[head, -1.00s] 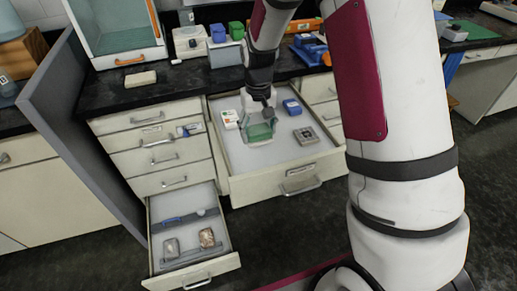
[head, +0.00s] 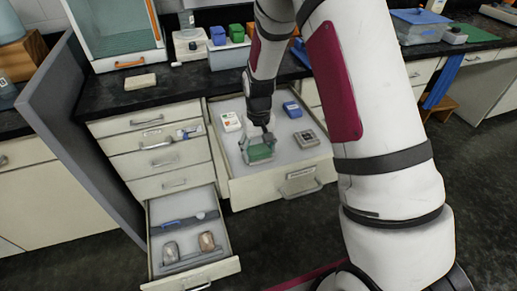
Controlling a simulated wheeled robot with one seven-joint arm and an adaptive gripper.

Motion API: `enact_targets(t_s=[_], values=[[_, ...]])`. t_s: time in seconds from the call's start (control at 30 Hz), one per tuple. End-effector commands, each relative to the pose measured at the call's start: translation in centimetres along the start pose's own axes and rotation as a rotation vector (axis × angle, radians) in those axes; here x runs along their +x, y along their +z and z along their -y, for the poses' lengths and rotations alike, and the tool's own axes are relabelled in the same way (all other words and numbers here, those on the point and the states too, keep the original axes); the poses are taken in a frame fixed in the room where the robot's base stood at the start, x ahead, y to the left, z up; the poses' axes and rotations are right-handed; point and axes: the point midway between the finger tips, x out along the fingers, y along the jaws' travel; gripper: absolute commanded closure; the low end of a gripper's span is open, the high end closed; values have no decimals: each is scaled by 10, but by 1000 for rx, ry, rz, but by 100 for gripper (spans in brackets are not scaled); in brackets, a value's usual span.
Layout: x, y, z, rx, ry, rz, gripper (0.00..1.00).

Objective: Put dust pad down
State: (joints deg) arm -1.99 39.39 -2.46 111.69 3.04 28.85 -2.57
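A green pad-like block (head: 260,152), which I take to be the dust pad, is between the fingers of my gripper (head: 258,154). My gripper points down inside the large open drawer (head: 285,187), near the drawer's front left. The fingers stand on either side of the block and appear shut on it. The block is low, close to the drawer floor; I cannot tell whether it touches it.
The drawer also holds a white box (head: 230,121) at back left, a blue box (head: 291,109) at back right and a grey square item (head: 306,139) at right. A lower open drawer (head: 190,262) holds two brownish items.

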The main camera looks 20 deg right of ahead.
Motion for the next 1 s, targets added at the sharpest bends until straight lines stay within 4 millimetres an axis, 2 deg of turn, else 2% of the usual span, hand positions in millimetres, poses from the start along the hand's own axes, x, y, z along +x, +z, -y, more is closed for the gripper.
enact_targets(t_s=[0.03, 0.07, 0.1, 0.4, 0.53, 0.67, 1.0], values=[[0, 0, 0, 0, 0, 0, 26], [0, 0, 0, 0, 0, 0, 19], [0, 0, 0, 0, 0, 0, 17], [-1, 0, 0, 0, 0, 0, 17], [-9, 0, 0, 0, 0, -2, 17], [-29, -1, 0, 0, 0, -4, 17], [-97, 0, 0, 0, 0, -3, 17]])
